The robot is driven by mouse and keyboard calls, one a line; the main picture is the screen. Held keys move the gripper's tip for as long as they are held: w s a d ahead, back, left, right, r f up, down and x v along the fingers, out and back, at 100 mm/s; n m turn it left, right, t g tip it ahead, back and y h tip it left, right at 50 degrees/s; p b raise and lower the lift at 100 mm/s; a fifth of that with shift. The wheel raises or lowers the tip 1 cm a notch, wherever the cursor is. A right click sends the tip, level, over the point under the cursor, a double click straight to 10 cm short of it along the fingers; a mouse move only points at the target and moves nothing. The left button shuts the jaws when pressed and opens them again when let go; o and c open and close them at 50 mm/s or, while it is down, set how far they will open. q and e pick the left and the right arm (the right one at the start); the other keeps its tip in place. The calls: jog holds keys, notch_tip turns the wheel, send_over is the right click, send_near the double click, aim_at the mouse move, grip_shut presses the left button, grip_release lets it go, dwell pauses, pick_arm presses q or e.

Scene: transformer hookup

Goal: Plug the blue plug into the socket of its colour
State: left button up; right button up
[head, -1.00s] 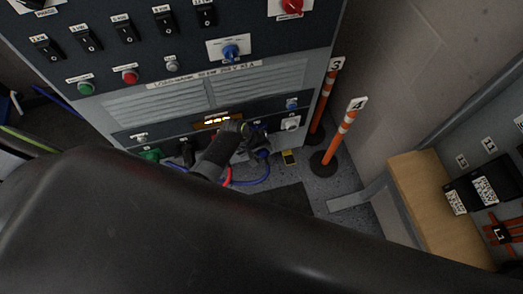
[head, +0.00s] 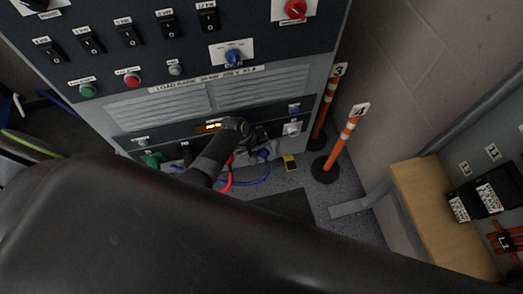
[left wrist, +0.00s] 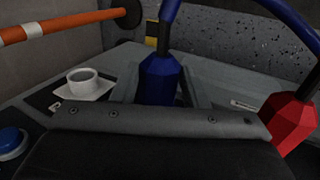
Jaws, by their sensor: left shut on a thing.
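The blue plug (left wrist: 158,80) is between the fingers of my left gripper in the left wrist view, its blue cable rising from its back. My left gripper (head: 258,142) is shut on it, in front of the load bank's lower panel in the head view. The plug shows there as a small blue patch (head: 263,154), partly hidden by the gripper. Its front end is hidden behind the gripper body in the wrist view. I cannot make out a blue socket or whether the plug touches one. My right gripper is not in view.
A red plug (left wrist: 290,120) is beside the blue one. A pale round socket (left wrist: 85,82) and a blue button (left wrist: 10,142) are on the other side. A green connector (head: 152,159) is at the panel's left. Orange-white posts (head: 345,135) stand right of the cabinet.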

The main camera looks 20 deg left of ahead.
pick_arm(q)
jog(key=shift+w+a, duration=0.1)
jog(key=shift+w, duration=0.05)
jog(key=o, duration=1)
jog(key=shift+c, duration=0.2)
jog(key=o, duration=0.3)
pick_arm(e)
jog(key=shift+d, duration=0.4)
pick_arm(q)
jog(key=shift+a+r+p, duration=0.1)
jog(key=shift+r+p, duration=0.3)
jog(key=shift+p, duration=0.05)
jog(key=shift+p+v, duration=1)
jog(key=shift+p, duration=0.15)
jog(key=shift+p+v, duration=2.1)
jog(key=shift+p, duration=0.25)
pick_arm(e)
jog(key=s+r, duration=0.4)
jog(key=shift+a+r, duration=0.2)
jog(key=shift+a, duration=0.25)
